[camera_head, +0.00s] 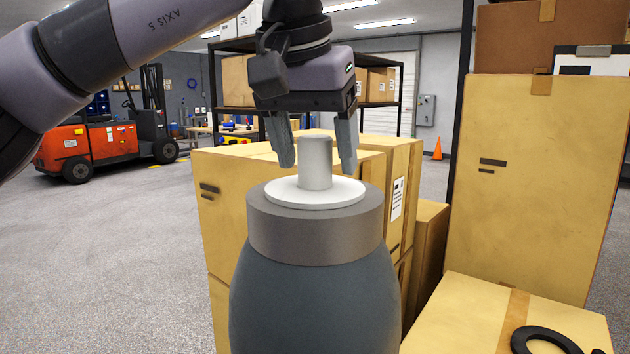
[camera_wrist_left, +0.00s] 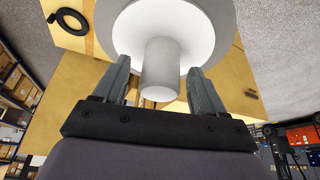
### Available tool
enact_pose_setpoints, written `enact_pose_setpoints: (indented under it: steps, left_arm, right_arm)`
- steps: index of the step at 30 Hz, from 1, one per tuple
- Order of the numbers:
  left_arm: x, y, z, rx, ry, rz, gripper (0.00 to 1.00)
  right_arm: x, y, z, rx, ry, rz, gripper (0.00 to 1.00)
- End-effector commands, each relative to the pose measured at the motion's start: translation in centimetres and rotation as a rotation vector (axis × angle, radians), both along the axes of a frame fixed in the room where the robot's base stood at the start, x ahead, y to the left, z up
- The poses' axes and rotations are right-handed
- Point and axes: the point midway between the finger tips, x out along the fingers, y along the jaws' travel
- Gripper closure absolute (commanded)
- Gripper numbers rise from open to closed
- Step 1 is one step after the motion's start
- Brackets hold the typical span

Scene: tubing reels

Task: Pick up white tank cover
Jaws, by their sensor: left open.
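The white tank cover (camera_head: 316,190) is a round disc with an upright cylindrical knob. It sits on the grey collar of a dark tank (camera_head: 315,290) in the head view. My left gripper (camera_head: 318,166) points down from above, open, with one finger on each side of the knob. The fingertips are around the knob's height, and gaps show between them and the knob. In the left wrist view the cover (camera_wrist_left: 165,28) lies beyond the fingers (camera_wrist_left: 160,85), with its knob between them. My right gripper is not in view.
Cardboard boxes (camera_head: 225,215) stand behind the tank, and taller boxes (camera_head: 535,170) stand at the right. A black ring (camera_head: 543,341) lies on a low box at the lower right. An orange forklift (camera_head: 105,135) and shelving are farther back. Open floor lies to the left.

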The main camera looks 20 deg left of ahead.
Motion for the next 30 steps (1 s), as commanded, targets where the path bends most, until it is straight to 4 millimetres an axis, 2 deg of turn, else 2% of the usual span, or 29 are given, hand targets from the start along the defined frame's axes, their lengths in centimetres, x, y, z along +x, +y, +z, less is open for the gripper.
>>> enact_pose_setpoints:
  steps: [6, 8, 9, 12, 23, 30]
  left_arm:
    - [0.0, 0.0, -0.1, 0.000, -0.001, 0.001, 0.29]
    - [0.0, 0.0, -0.1, 0.000, -0.001, 0.001, 0.49]
    - [0.0, 0.0, -0.1, 0.000, -0.001, 0.001, 0.62]
    - [0.0, 0.0, 0.0, 0.000, -0.001, 0.001, 0.88]
    - [0.0, 0.0, 0.3, -0.001, -0.002, 0.001, 0.88]
    - [0.1, 0.0, 2.6, -0.002, -0.003, 0.001, 0.88]
  right_arm:
    - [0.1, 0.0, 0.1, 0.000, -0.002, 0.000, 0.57]
    - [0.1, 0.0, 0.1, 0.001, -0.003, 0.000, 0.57]
    - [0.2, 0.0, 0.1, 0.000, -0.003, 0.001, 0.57]
    - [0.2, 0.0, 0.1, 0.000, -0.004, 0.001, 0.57]
    - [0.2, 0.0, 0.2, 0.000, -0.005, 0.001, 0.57]
    - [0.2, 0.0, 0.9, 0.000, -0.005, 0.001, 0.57]
